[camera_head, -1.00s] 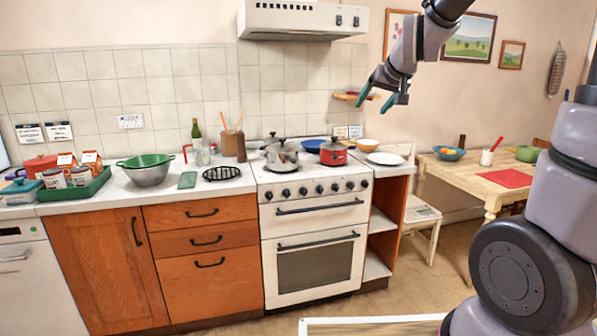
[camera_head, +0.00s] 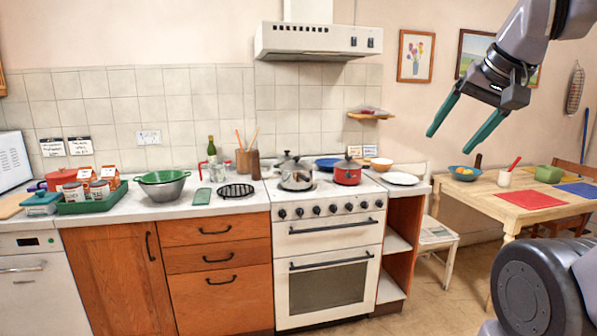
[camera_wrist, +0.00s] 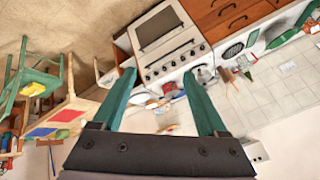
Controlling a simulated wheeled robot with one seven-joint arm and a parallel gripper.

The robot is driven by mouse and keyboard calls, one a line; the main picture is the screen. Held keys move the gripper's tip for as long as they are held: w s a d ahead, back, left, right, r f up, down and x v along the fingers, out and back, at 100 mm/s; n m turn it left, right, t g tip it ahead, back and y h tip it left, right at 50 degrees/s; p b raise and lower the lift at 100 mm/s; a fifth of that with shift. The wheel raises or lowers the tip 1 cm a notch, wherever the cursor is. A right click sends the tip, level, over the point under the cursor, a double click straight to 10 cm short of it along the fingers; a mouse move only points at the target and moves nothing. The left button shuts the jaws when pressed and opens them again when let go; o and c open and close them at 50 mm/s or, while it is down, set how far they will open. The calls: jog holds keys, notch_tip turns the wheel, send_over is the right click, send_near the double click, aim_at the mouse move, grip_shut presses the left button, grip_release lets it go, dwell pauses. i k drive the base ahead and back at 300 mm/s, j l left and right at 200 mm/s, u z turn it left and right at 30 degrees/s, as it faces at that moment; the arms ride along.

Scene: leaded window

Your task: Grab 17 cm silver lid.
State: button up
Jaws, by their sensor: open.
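A silver pot (camera_head: 296,180) stands on the stove top, with a silver lid (camera_head: 295,164) on it. I cannot tell the lid's size. A red pot (camera_head: 347,177) stands to its right, also lidded. My gripper (camera_head: 450,140) is open and empty, high in the air to the right of the stove and well apart from the pots. In the wrist view its two green fingers (camera_wrist: 158,82) are spread with nothing held.
The range hood (camera_head: 318,41) hangs above the stove (camera_head: 327,235). A white plate (camera_head: 400,178) lies right of the stove. A green colander (camera_head: 162,177) and a green tray (camera_head: 90,206) stand on the left counter.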

aim_at(296, 165)
jog(key=i+j, duration=0.4)
jog(key=i, duration=0.15)
jog(key=i+j+u, duration=0.1)
jog(key=i+j, duration=0.75)
jog(key=i, duration=0.2)
jog(key=i+j, duration=0.35)
jog(key=i, duration=0.2)
jog(key=j+u, duration=0.05)
